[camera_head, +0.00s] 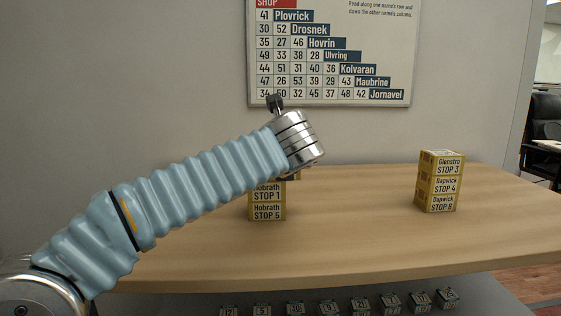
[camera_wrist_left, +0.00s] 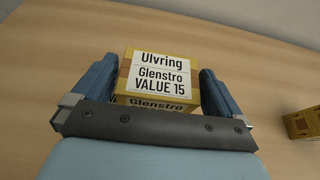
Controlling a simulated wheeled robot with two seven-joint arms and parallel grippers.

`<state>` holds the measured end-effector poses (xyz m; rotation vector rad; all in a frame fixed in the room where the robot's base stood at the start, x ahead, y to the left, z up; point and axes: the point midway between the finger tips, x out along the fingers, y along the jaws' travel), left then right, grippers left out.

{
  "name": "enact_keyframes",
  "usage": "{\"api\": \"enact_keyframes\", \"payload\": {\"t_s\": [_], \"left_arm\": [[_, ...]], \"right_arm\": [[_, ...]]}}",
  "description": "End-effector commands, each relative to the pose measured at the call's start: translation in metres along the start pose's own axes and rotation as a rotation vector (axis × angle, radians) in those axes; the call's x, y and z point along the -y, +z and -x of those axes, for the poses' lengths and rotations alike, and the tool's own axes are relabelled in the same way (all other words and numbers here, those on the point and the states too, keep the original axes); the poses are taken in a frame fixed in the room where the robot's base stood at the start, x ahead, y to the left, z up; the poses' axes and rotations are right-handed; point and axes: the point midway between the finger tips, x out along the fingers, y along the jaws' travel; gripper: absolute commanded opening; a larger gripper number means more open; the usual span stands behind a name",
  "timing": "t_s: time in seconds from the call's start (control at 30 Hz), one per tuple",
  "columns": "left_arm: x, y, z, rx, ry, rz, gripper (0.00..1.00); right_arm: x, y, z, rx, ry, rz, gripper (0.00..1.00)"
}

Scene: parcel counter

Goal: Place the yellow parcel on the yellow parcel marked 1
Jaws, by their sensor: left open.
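In the left wrist view a yellow parcel (camera_wrist_left: 190,62), its top label reading Ulvring, Glenstro VALUE 15, sits between the fingers of my open left gripper (camera_wrist_left: 157,70). Its front label starts with Glenstro. In the head view my left wrist hides the fingers and the top of the left stack. There a yellow parcel labelled Hobrath STOP 1 (camera_head: 267,195) lies on one labelled Hobrath STOP 5 (camera_head: 267,213). In the right stack, Glenstro STOP 3 (camera_head: 445,164) is on top of Dapwick STOP 4 (camera_head: 443,185) and Dapwick STOP 6 (camera_head: 441,203). My right gripper is out of view.
The wooden counter (camera_head: 350,225) is clear between and in front of the stacks. A yellow parcel (camera_wrist_left: 305,122) shows at the right edge of the wrist view. A chart (camera_head: 340,55) of names and numbers hangs behind.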

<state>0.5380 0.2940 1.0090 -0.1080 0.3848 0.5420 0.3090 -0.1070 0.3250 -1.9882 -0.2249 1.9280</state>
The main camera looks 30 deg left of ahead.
Motion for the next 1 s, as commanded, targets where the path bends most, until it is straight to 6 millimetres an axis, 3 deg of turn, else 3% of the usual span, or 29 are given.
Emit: {"api": "enact_keyframes", "payload": {"t_s": [0.3, 0.5, 1.0], "left_arm": [[0.0, 0.001, 0.073, 0.002, -0.004, 0.001, 1.0], [0.0, 0.0, 0.103, 0.002, -0.002, 0.0, 1.0], [0.0, 0.0, 0.11, 0.001, 0.0, 0.001, 1.0]], "right_arm": [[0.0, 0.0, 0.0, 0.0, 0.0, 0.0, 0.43], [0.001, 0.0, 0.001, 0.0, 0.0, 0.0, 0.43], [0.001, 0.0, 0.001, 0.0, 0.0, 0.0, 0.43]]}}
